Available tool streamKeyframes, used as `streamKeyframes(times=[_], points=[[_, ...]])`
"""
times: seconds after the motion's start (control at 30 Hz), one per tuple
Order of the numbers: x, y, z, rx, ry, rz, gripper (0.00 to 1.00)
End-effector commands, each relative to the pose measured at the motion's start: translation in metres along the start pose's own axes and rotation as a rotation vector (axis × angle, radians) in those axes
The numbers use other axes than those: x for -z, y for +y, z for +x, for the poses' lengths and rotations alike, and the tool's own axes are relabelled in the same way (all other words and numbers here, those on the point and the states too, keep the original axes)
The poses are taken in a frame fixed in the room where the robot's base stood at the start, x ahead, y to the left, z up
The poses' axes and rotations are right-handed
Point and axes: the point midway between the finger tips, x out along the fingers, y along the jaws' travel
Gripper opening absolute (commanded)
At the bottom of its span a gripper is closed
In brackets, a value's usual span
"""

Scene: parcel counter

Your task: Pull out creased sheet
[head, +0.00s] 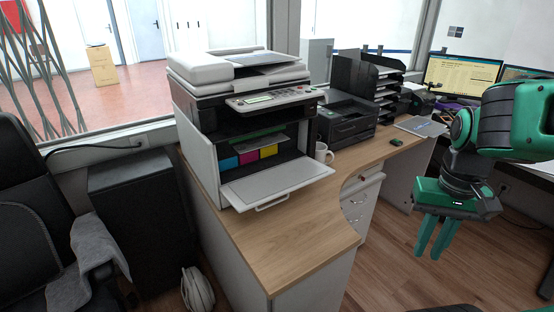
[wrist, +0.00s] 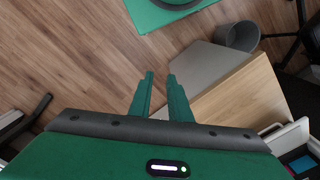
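The printer (head: 205,112) stands on the wooden counter with its front door (head: 275,180) folded down open. Inside are blue, magenta and yellow cartridges (head: 245,157), with a green strip (head: 262,136) above them. I cannot make out a creased sheet; the deeper inside is dark. My gripper (head: 432,254) hangs over the floor, well to the right of the printer, fingers pointing down. In the wrist view my gripper (wrist: 160,76) has a gap between its fingers and nothing in it. Part of the open printer shows at the lower right there.
A white mug (head: 323,152) stands right beside the printer door. A black device (head: 345,125) and a stack of trays (head: 388,85) are behind it. The counter's front end (head: 290,235) is bare. An office chair (head: 45,215) stands at left.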

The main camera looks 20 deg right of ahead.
Motion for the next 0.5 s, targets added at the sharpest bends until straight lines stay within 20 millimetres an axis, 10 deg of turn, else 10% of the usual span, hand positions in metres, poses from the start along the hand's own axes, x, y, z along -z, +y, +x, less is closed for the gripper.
streamKeyframes(times=[0.37,0.5], points=[[-0.006,0.004,-0.003,0.009,0.021,-0.006,0.17],[0.025,-0.018,0.006,0.024,0.085,-0.041,0.17]])
